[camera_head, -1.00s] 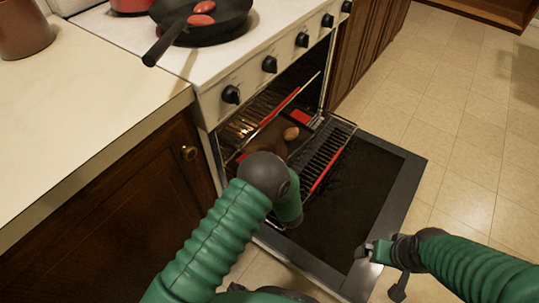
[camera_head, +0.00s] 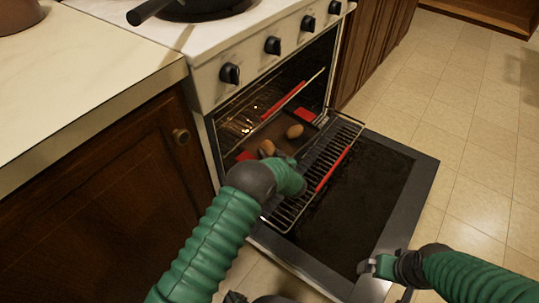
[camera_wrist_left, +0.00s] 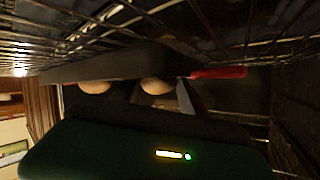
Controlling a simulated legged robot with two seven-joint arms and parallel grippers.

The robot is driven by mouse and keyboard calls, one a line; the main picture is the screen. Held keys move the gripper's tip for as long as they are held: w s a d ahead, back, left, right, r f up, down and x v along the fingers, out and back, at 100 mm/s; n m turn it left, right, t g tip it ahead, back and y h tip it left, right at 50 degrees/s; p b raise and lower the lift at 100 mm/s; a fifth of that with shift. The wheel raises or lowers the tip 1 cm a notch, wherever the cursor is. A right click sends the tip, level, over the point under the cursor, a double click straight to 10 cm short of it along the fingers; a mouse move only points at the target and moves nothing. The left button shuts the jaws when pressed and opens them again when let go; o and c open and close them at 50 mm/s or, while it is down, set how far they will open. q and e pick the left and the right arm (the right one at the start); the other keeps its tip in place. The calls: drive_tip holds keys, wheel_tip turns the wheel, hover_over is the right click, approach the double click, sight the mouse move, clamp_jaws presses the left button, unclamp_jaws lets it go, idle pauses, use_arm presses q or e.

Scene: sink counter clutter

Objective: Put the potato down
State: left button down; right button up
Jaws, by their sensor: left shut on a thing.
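My left gripper (camera_head: 283,158) reaches into the open oven and is shut on a brown potato (camera_head: 267,148). The potato is at the left end of a dark baking tray with red handles (camera_head: 305,115). I cannot tell whether it touches the tray. A second potato (camera_head: 295,131) lies on the tray to the right. In the left wrist view the held potato (camera_wrist_left: 157,86) is at the dark fingers, with the other potato (camera_wrist_left: 95,87) beside it. My right gripper (camera_head: 378,267) is over the oven door's near corner; its jaw opening is unclear.
The oven door (camera_head: 425,185) is folded down. A wire rack (camera_head: 325,160) with a red front edge is pulled partly out, and another red-edged rack (camera_head: 284,101) is above the tray. A black pan (camera_head: 200,10) stands on the stove. The floor at right is clear.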

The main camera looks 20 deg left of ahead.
use_arm(q)
drive_tip(key=c, duration=0.6)
unclamp_jaws()
drive_tip(key=shift+r, duration=0.15)
drive_tip(key=p+v, duration=0.6)
drive_tip(key=v, duration=0.5)
drive_tip(key=shift+r, duration=0.1)
drive_tip(key=shift+s+d+r, duration=0.1)
drive_tip(key=shift+s+d, duration=0.15)
wheel_tip(320, 180, up, 6)
drive_tip(key=d+m+h, duration=0.1)
drive_tip(key=d+h, duration=0.1)
drive_tip(key=h, duration=0.3)
drive_tip(key=s+a+r+m+g+h, duration=0.25)
drive_tip(key=s+r, duration=0.25)
drive_tip(key=s, duration=0.6)
drive_tip(key=s+a+g, duration=0.2)
drive_tip(key=s, duration=0.6)
drive_tip(key=s+a+g, duration=0.2)
drive_tip(key=s+g, duration=0.1)
drive_tip(key=s, duration=0.6)
drive_tip(key=shift+s+a+r, duration=0.25)
drive_tip(key=shift+a, duration=0.1)
drive_tip(key=shift+m+g, duration=0.25)
